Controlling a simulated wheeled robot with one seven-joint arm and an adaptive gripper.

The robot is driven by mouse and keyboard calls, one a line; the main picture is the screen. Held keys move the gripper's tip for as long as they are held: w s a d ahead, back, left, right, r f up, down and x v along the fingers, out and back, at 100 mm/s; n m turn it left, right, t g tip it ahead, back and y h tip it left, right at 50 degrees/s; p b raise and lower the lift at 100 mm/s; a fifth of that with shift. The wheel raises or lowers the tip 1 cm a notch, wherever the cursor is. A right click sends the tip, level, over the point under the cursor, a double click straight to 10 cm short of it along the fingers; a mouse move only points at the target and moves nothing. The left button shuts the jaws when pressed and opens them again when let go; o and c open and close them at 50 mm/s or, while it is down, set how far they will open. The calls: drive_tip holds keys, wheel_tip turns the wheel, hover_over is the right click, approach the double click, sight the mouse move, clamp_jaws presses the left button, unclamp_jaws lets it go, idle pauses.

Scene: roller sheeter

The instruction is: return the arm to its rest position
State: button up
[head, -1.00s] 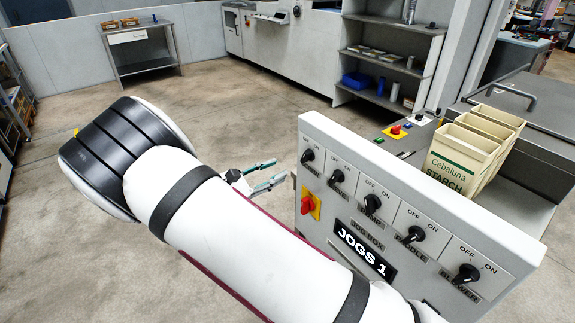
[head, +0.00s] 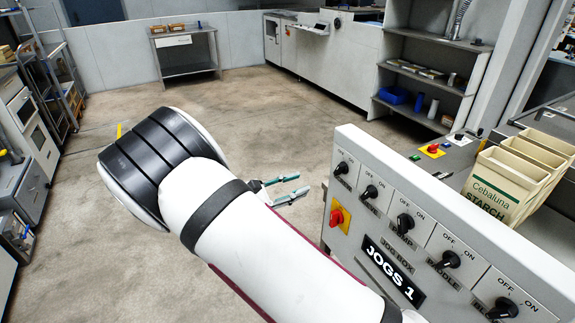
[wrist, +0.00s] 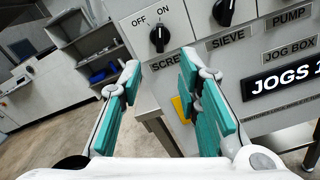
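My gripper (head: 301,184) shows beyond my white arm in the head view, just left of the JOGS 1 jog box (head: 374,226). In the wrist view my gripper (wrist: 159,72) has its two teal-padded fingers apart with nothing between them. The panel with its black knobs lies beyond the fingers there. The leftmost knob (wrist: 159,38), labelled with a word starting SCRE, shows just above the gap. The fingers look apart from the panel, though the exact distance is hard to tell. My arm stretches across the lower middle of the head view.
A red switch on a yellow plate (head: 338,216) is on the panel's left side. Starch boxes (head: 497,187) stand behind the panel at right. A grey shelf unit (head: 433,62) and a table (head: 186,50) stand farther back. Cabinets (head: 28,128) line the left edge. The floor between is clear.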

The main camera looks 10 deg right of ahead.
drive_tip(key=shift+d, duration=0.1)
drive_tip(key=s+d+r+m+g+y, duration=0.85)
drive_tip(key=s+d+r, duration=0.25)
drive_tip(key=s+d, duration=0.2)
drive_tip(key=s+r+m+t+y, duration=0.3)
drive_tip(key=s+m+y, duration=0.1)
drive_tip(key=s, duration=0.5)
drive_tip(key=s+a+r+m+t+y, duration=0.1)
drive_tip(key=s+r+m+t+y, duration=0.2)
drive_tip(key=s, duration=0.7)
drive_tip(key=shift+a+r+m+y, duration=0.25)
drive_tip(key=shift+r+m+y, duration=0.2)
drive_tip(key=shift+r+m, duration=0.55)
